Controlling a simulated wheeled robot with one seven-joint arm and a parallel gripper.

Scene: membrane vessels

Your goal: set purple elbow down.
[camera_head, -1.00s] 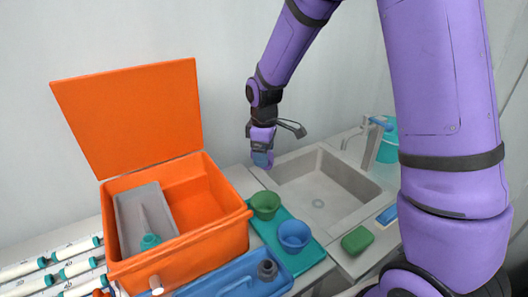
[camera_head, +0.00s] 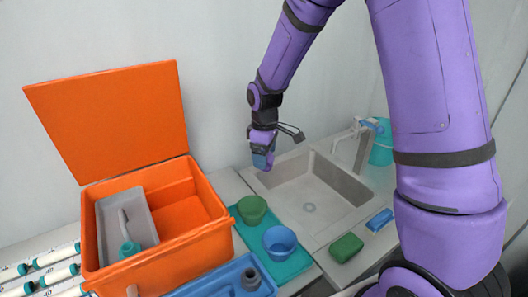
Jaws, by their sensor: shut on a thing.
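My gripper (camera_head: 262,160) hangs fingers down near the wall, in line with the back left corner of the sink in the camera_head view. It is shut on a small bluish-purple piece, the purple elbow (camera_head: 261,163). The piece is small and partly covered by the fingers, so its bend cannot be made out. It appears to be above the counter, but the gap is hard to judge. No other purple elbow shows apart from my own purple arm.
A teal tray (camera_head: 287,270) holds a green cup (camera_head: 252,209) and a blue cup (camera_head: 279,242). An open orange box (camera_head: 190,255) stands left. A green sponge (camera_head: 346,247) lies on the front counter.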

